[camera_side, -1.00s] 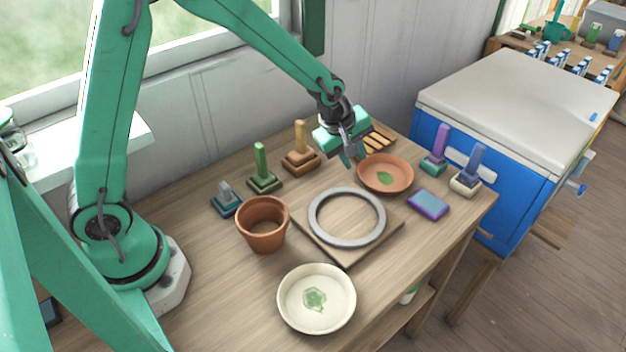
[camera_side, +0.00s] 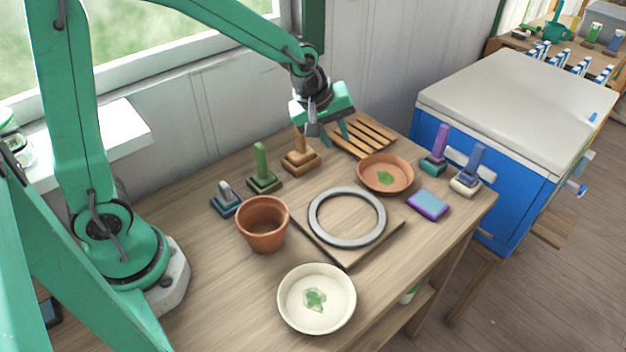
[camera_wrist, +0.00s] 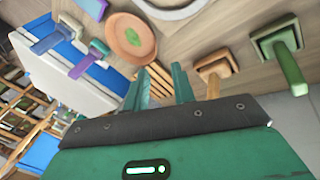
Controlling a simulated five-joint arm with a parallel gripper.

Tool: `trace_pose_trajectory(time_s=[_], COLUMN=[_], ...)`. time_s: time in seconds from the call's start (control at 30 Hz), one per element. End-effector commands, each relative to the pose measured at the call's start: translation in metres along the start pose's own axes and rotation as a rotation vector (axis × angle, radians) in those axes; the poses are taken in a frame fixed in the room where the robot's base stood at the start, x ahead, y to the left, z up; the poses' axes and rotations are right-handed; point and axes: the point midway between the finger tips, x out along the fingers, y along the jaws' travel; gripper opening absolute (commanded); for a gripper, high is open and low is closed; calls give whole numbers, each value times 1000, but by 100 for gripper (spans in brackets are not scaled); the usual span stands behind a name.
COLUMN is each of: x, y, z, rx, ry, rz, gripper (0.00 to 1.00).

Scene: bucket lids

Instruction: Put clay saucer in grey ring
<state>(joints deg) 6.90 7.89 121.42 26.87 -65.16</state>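The clay saucer (camera_side: 385,173) is a shallow terracotta dish with a green leaf mark. It lies flat on the bench, behind and right of the grey ring, and it also shows in the wrist view (camera_wrist: 122,47). The grey ring (camera_side: 312,216) lies flat on a square wooden board, empty, with wood visible through it; part of it shows in the wrist view (camera_wrist: 183,12). My gripper (camera_side: 333,138) is raised behind and left of the saucer, near the slatted rack. Its fingers (camera_wrist: 159,85) are apart with nothing between them.
A slatted wooden rack (camera_side: 362,138) lies behind the saucer. Upright-handled blocks stand left, including brown (camera_side: 300,160) and green (camera_side: 263,180), and right, including purple (camera_side: 438,150). A clay pot (camera_side: 262,225), cream dish (camera_side: 317,322) and purple-edged block (camera_side: 428,204) surround the board.

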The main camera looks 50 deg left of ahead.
Motion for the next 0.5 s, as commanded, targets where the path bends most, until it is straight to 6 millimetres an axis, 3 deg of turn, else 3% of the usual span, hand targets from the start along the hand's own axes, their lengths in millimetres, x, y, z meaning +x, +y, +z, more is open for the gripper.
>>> trace_pose_trajectory(time_s=[0.2, 0.5], x=[-54, -112], y=[-22, -62], z=[-1, 7], rx=[201, 481], ry=[19, 46], rz=[12, 16], gripper=[26, 26])
